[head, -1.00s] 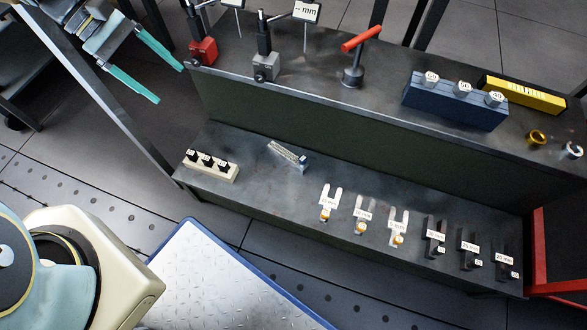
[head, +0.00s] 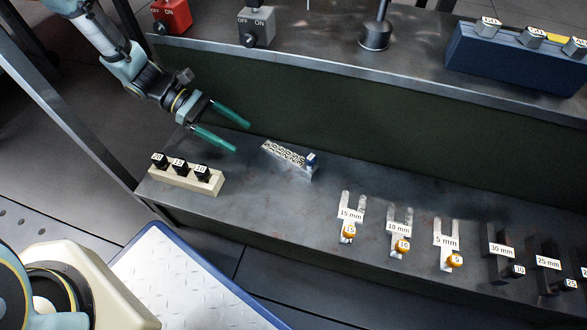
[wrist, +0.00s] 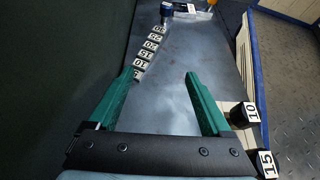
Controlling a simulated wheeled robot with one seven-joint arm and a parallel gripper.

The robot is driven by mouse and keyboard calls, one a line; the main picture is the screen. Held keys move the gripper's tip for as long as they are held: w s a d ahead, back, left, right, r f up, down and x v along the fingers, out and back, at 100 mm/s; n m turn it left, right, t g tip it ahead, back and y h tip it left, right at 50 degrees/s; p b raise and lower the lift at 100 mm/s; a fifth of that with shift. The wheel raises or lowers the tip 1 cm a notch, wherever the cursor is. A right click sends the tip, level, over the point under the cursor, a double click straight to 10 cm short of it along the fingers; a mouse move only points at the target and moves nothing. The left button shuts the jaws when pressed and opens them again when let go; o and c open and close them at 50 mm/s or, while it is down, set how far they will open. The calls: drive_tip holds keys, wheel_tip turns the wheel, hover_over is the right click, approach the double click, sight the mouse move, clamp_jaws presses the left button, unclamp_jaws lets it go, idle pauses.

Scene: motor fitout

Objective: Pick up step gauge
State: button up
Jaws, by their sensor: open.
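The step gauge (head: 284,155) is a narrow silver stepped block with number labels and a blue end. It lies on the lower shelf, left of centre in the head view. In the wrist view the step gauge (wrist: 150,50) runs away from near the left fingertip, its blue end farthest off. My gripper (head: 242,137) has green fingers, open and empty, just left of the gauge's near end. In the wrist view my gripper (wrist: 162,74) shows a wide gap between its fingers. The gauge lies ahead and left of centre; I cannot tell the exact height gap.
A beige block with black numbered plugs (head: 186,178) stands left of the gauge. Fork-shaped gauges labelled 15 mm (head: 350,215), 10 mm (head: 399,230) and 5 mm (head: 446,242) lie right. A dark green wall (head: 350,125) rises behind. The upper shelf (head: 320,50) overlooks this area.

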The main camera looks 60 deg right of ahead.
sight(283, 155)
drive_tip(key=shift+s+d+f+g+h, duration=0.2)
drive_tip(key=shift+s+d, duration=0.15)
drive_tip(key=shift+s, duration=0.05)
drive_tip(key=shift+s+d+f+g+h, duration=0.15)
drive_tip(key=shift+s+d+g+h, duration=0.05)
drive_tip(key=shift+s+d, duration=0.2)
drive_tip(key=b+x, duration=0.2)
drive_tip(key=x, duration=0.2)
drive_tip(key=shift+s+d+f, duration=0.1)
drive_tip(key=shift+s+f, duration=0.05)
drive_tip(key=shift+s, duration=0.15)
drive_tip(key=b+x, duration=0.1)
drive_tip(key=x, duration=0.1)
drive_tip(key=b+x, duration=0.2)
drive_tip(key=x, duration=0.1)
drive_tip(key=shift+f, duration=0.4)
drive_tip(key=shift+s+d, duration=0.15)
drive_tip(key=shift+s, duration=0.15)
drive_tip(key=shift+f, duration=0.1)
clamp_jaws()
